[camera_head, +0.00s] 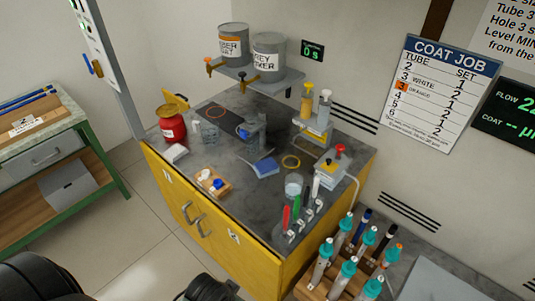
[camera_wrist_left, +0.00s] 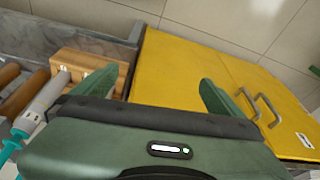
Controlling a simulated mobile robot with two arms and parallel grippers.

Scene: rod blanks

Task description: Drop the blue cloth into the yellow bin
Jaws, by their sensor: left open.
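The blue cloth (camera_head: 265,168) lies on the dark grey top of the yellow cabinet, near its middle. I see no plainly yellow bin; a red can (camera_head: 172,128) with a raised yellow lid (camera_head: 175,103) stands at the top's left corner. My left gripper (camera_wrist_left: 165,80) shows in the left wrist view with its two green fingers apart and nothing between them. It is over the cabinet's front side, away from the cloth. Dark parts of my arm show at the bottom of the head view. My right gripper is not in view.
Two grey tanks (camera_head: 268,57) stand on a shelf behind. A rack of teal-capped syringes (camera_head: 348,268) is at right front.

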